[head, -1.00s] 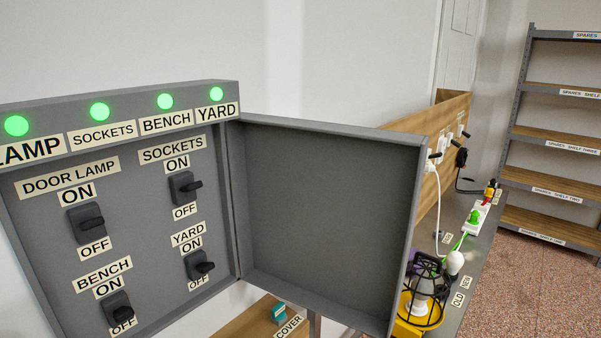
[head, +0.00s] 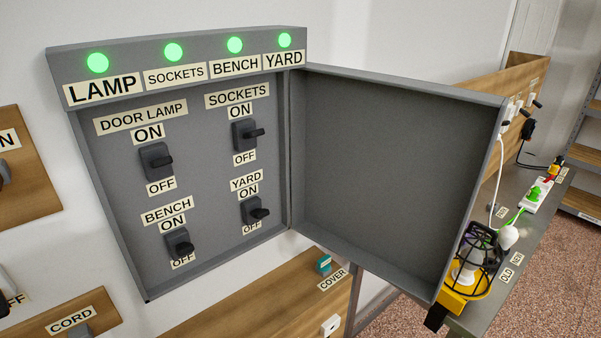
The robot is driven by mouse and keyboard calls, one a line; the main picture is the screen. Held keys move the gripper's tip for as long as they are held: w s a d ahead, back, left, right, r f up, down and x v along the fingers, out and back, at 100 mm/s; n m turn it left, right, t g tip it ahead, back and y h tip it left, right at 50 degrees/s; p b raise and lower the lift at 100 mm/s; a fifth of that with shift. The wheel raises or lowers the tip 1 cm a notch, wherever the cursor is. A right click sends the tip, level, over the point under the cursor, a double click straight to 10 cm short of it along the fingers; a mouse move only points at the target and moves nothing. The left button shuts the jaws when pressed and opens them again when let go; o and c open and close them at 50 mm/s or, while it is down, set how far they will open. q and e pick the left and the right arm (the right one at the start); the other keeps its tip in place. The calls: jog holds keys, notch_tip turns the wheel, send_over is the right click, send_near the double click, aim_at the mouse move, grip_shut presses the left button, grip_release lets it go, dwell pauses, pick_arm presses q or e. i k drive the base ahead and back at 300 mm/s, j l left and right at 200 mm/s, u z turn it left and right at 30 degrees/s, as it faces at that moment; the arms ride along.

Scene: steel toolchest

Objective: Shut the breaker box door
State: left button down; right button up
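The grey breaker box (head: 200,215) hangs on the wall left of centre in the head view. Its door (head: 385,165) is hinged on the box's right side and stands wide open to the right, its hollow inner face showing. Inside the box are breaker switches labelled door lamp (head: 157,162), sockets (head: 245,135), bench (head: 180,245) and yard (head: 254,210). Green lights glow along the box's top strip. Neither of my grippers is in view.
A steel bench (head: 510,265) on the right holds a yellow caged lamp (head: 468,275), close to the door's free edge, and a power strip (head: 537,196). A wooden panel (head: 265,300) with a cover label runs below the box. Shelves stand at far right.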

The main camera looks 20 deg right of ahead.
aim_at(388, 172)
jog(key=l+u, duration=0.3)
jog(key=l, duration=0.15)
jog(key=l+u, duration=0.35)
jog(key=k+l+u, duration=0.15)
jog(key=l+u, duration=0.15)
jog(key=l, duration=0.15)
jog(key=k+l+u, duration=0.15)
jog(key=l+u, duration=0.15)
jog(key=k+l+u, duration=0.15)
jog(key=l+u, duration=0.15)
jog(key=l, duration=0.2)
jog(key=k+l, duration=0.3)
jog(key=l, duration=0.15)
jog(key=k+l+u, duration=0.1)
jog(key=k+l, duration=0.15)
jog(key=l, duration=0.2)
jog(key=k+l, duration=0.3)
jog(key=l, duration=0.15)
jog(key=k+l+u, duration=0.1)
jog(key=k+l, duration=0.2)
jog(key=l, duration=0.15)
